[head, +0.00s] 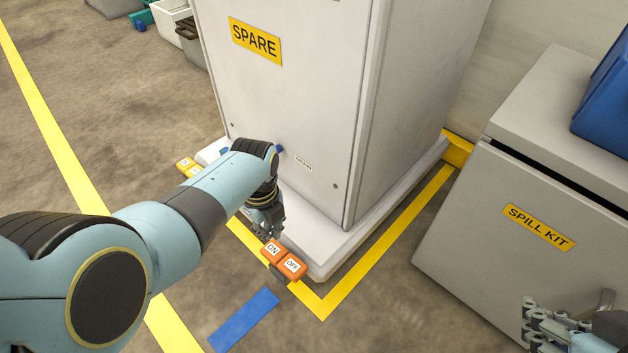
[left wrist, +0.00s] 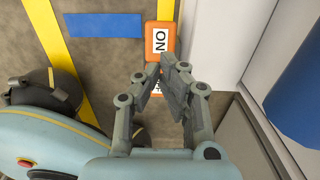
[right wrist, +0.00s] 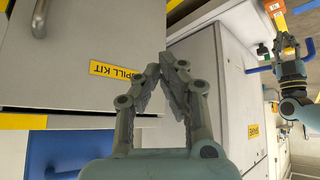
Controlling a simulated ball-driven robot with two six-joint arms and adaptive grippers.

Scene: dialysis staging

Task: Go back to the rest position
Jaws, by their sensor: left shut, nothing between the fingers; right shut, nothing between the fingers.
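My left gripper (head: 268,218) is shut and empty, low beside the base of the spare cabinet (head: 290,90). It sits just behind the orange ON and OFF pedals (head: 284,258) at the base's front corner. In the left wrist view the shut fingers (left wrist: 170,68) appear over the orange ON pedal (left wrist: 160,38) and partly cover the other pedal's label. I cannot tell whether they touch. My right gripper (head: 545,318) is at the lower right, in front of the spill kit cabinet (head: 500,200). In the right wrist view its fingers (right wrist: 170,65) are shut with nothing between them.
Yellow floor lines (head: 385,248) run around the spare cabinet. A blue floor strip (head: 244,320) lies in front of the pedals. A blue bin (head: 605,100) stands on the spill kit cabinet. Bins (head: 172,18) stand at the back left. The floor at left is open.

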